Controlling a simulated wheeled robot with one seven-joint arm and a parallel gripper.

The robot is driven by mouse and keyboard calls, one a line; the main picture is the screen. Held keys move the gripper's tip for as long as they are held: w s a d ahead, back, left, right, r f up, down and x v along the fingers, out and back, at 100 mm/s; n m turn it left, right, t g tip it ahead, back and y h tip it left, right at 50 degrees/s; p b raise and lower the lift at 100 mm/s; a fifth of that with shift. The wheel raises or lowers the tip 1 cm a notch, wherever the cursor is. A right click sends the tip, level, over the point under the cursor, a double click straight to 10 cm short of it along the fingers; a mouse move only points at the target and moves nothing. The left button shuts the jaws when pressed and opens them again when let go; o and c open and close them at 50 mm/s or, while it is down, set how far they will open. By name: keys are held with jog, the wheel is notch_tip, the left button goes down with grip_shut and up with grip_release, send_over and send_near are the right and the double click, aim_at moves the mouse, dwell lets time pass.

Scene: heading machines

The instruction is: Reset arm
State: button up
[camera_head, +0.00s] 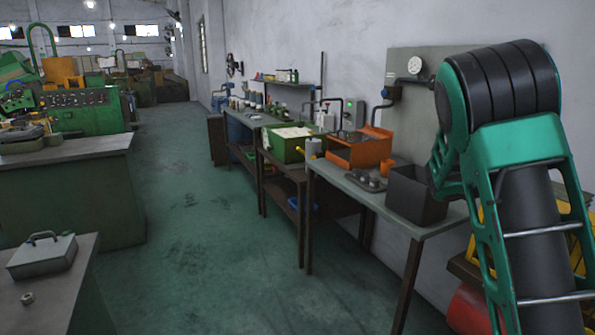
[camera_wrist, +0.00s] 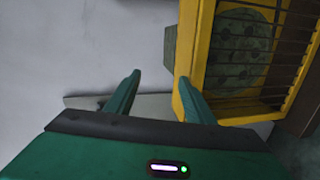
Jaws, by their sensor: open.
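My gripper (camera_wrist: 161,98) shows in the wrist view with its two green fingers apart and nothing between them. A white wall lies behind the left finger, and a yellow frame (camera_wrist: 187,50) with a round mesh panel is beyond the right finger. I cannot tell how far the right finger is from the frame. In the head view my green and black arm stands raised at the right side, in front of the grey wall panel.
A grey workbench (camera_head: 345,184) along the right wall holds a dark open box (camera_head: 415,196) and an orange unit (camera_head: 360,150). A green tray (camera_head: 290,146) stands farther back. At left, a metal case (camera_head: 42,257) lies on a table. The green floor (camera_head: 200,235) between is clear.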

jog(key=s+a+f+m+g+y, duration=0.25)
jog(key=s+f+y, duration=0.2)
jog(key=s, duration=0.35)
jog(key=s+a+f+m+g+y, duration=0.1)
jog(key=s+a+f+m+y, duration=0.2)
jog(key=s+f, duration=0.4)
jog(key=s+a+f+m+g+y, duration=0.1)
jog(key=s+a+y, duration=0.7)
jog(key=s+a, duration=1.3)
jog(key=shift+s+a+m+g, duration=0.3)
jog(key=shift+s+m+g, duration=0.15)
jog(key=shift+s+m, duration=0.8)
jog(key=shift+f, duration=0.1)
jog(key=shift+w+f, duration=0.25)
jog(key=shift+w, duration=0.4)
